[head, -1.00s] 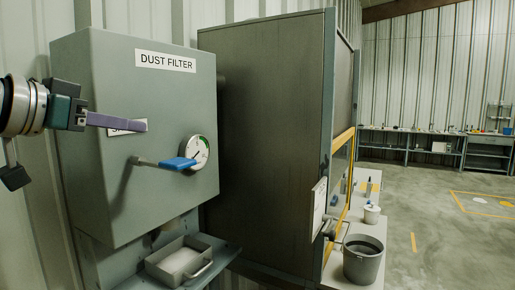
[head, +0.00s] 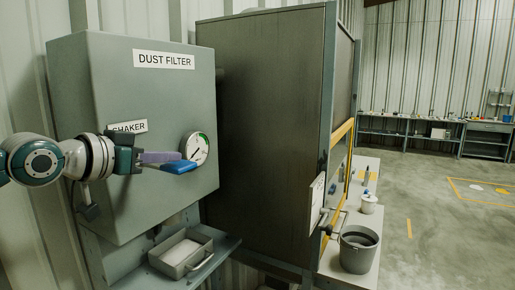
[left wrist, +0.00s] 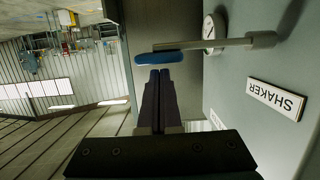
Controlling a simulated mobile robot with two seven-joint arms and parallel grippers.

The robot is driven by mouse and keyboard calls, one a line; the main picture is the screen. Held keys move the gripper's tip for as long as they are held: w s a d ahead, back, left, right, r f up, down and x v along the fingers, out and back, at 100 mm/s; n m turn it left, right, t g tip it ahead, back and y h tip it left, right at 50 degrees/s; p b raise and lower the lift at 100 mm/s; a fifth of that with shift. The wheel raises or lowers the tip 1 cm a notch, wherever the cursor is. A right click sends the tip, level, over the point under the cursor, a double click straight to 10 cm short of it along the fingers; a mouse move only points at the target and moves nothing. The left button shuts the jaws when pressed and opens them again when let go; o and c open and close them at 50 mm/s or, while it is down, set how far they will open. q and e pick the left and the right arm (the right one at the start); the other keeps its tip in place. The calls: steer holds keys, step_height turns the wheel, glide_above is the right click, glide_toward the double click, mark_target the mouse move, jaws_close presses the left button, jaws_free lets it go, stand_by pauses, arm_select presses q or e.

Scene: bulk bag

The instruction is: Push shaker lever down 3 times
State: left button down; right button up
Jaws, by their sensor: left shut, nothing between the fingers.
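The shaker lever's blue handle (head: 180,167) sticks out from the front of the grey dust filter box (head: 150,75), just below the gauge. It also shows in the left wrist view (left wrist: 160,58), with its grey rod (left wrist: 235,43) running to the panel. My left gripper (head: 176,157) has its purple fingers shut and empty. They lie just above the handle in the head view and cover the rod. In the left wrist view the fingertips (left wrist: 160,74) meet the handle's edge; contact is unclear. The SHAKER label (head: 128,127) is above my gripper. My right gripper is out of view.
A round gauge (head: 197,148) sits close behind the handle. A grey drawer-like tray (head: 182,252) rests on the ledge below. A tall dark cabinet (head: 262,140) stands to the right, and a grey bucket (head: 357,252) stands on a bench beyond it.

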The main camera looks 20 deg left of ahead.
arm_select(q)
steer(key=shift+f, duration=0.1)
step_height(320, 180, down, 7)
steer(key=m+y+b, duration=0.1)
steer(key=m+b, duration=0.2)
steer(key=b, duration=0.1)
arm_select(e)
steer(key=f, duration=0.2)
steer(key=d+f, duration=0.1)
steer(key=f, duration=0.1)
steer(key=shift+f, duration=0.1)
